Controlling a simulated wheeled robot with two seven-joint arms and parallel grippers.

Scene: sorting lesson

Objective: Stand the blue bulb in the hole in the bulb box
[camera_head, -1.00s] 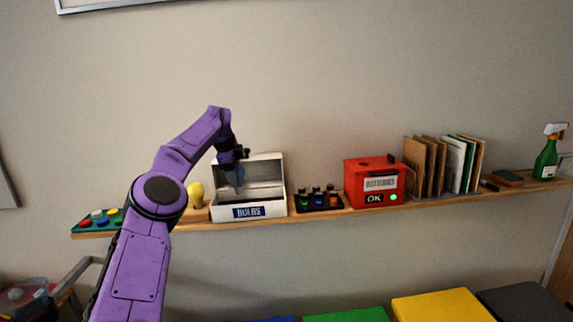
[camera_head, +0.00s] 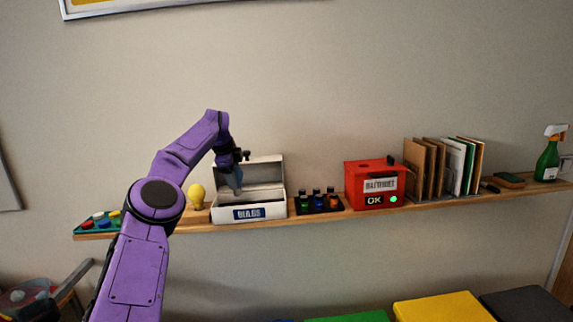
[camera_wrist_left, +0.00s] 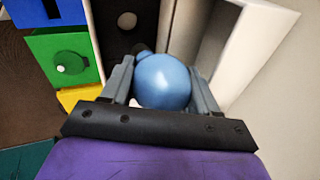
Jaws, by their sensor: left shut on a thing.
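The bulb box (camera_head: 272,212) is a white open box with a "BULBS" label and a raised lid, standing on the wall shelf. My left gripper (camera_head: 233,186) points down over the left part of its opening. In the left wrist view its two grey fingers (camera_wrist_left: 163,90) are shut on the round blue bulb (camera_wrist_left: 163,80). The bulb's narrow end points away from the camera toward the dark inside of the box. The bulb is hard to make out in the head view.
A yellow bulb (camera_head: 196,193) stands just left of the box. Right of it are a dark tray of small bottles (camera_head: 318,203) and a red battery box (camera_head: 370,185). A button board (camera_head: 97,225) lies at the shelf's left end. The wall is close behind.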

